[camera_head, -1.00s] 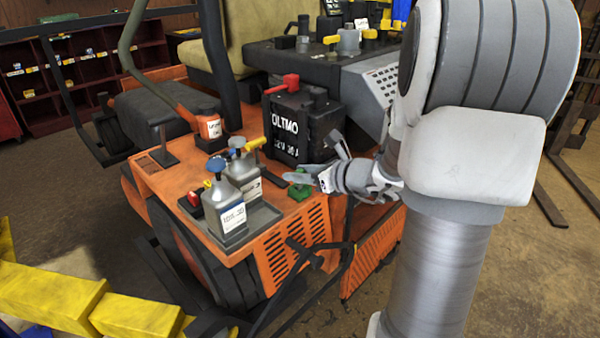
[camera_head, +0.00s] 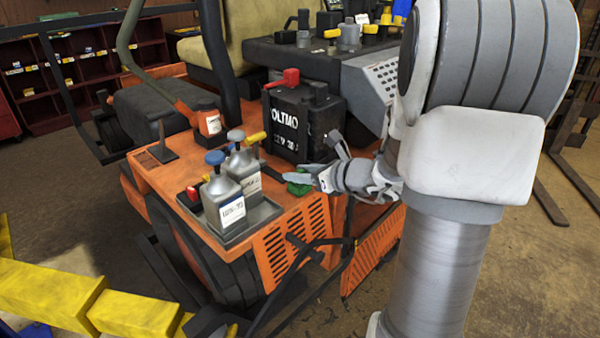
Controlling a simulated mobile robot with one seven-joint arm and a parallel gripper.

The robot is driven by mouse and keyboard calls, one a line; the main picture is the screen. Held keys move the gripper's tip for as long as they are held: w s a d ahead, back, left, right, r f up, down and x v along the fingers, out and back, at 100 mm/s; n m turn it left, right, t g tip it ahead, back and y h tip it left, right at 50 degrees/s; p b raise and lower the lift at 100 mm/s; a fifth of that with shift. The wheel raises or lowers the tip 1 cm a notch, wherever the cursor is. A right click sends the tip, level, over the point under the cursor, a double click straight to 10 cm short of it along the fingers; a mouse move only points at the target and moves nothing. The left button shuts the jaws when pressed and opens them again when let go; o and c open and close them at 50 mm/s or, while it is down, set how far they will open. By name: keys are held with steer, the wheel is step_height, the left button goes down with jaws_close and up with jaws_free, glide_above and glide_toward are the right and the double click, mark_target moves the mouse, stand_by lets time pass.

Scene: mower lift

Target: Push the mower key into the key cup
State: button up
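My gripper (camera_head: 312,179) is low over the right part of the orange mower deck (camera_head: 285,218), its fingers pointing left. A small green object (camera_head: 297,188) sits on the deck right at the fingertips, partly hidden behind them. I cannot tell whether it is the mower key or the key cup, or whether the fingers touch it. The fingers are small and overlap in this view, so their opening is unclear. No other thing is clearly recognisable as the key or the cup.
Two grey bottles (camera_head: 223,208) stand in a dark tray (camera_head: 262,215) left of my gripper. A black battery (camera_head: 300,122) with a red terminal cover stands just behind it. A yellow beam (camera_head: 50,295) crosses the lower left. Open floor lies to the right.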

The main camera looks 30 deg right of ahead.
steer(key=o, duration=0.5)
steer(key=shift+c, duration=0.2)
steer(key=p+v, duration=0.1)
steer(key=v, duration=1.6)
steer(key=shift+r, duration=0.15)
steer(key=shift+s+d, duration=0.1)
steer(key=shift+s, duration=0.05)
